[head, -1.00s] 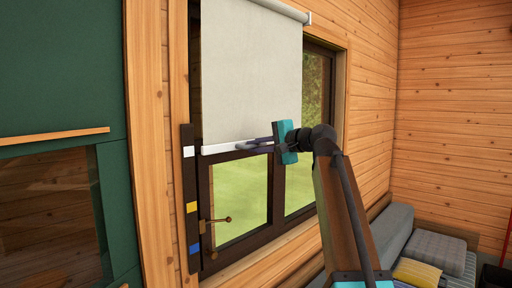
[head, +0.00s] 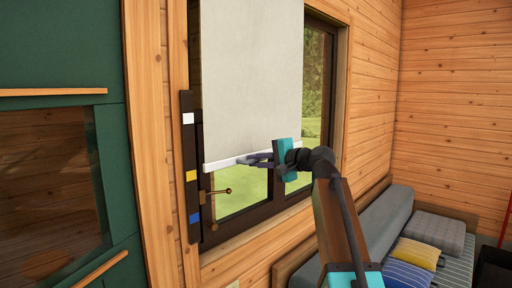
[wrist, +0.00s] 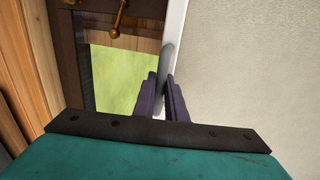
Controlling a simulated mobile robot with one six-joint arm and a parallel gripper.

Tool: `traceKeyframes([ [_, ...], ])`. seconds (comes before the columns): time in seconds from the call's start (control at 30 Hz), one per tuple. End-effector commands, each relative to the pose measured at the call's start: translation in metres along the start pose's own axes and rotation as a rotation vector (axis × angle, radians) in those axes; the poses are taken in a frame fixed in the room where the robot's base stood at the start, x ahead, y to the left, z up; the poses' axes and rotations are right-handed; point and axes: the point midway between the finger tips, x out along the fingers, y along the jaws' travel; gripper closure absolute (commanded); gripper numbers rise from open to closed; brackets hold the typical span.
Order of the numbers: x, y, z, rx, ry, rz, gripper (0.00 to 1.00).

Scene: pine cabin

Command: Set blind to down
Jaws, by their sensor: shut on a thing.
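The cream roller blind (head: 252,85) hangs over the window, its white bottom bar (head: 222,164) slightly above the level of the yellow mark (head: 191,176) on the dark strip (head: 190,150) left of the window. The strip also has a white mark (head: 188,118) higher up and a blue mark (head: 194,219) lower down. My gripper (head: 257,159) is shut on the bottom bar near its middle. In the wrist view the two dark fingers (wrist: 166,98) close on a grey grip at the white bar (wrist: 176,40), with the blind cloth to the right.
A brass window handle (head: 217,192) sticks out just below the bar's left end. A grey couch (head: 375,225) with cushions (head: 413,253) stands at the lower right. Window glass shows below the blind.

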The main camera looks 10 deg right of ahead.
Motion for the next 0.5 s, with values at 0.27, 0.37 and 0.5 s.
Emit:
traceKeyframes([
  [0.27, 0.016, 0.09, 0.001, 0.002, -0.001, 0.003, 1.0],
  [0.37, 0.022, 0.117, 0.001, 0.002, 0.0, 0.004, 1.0],
  [0.5, 0.029, 0.153, 0.001, 0.002, 0.0, 0.003, 1.0],
])
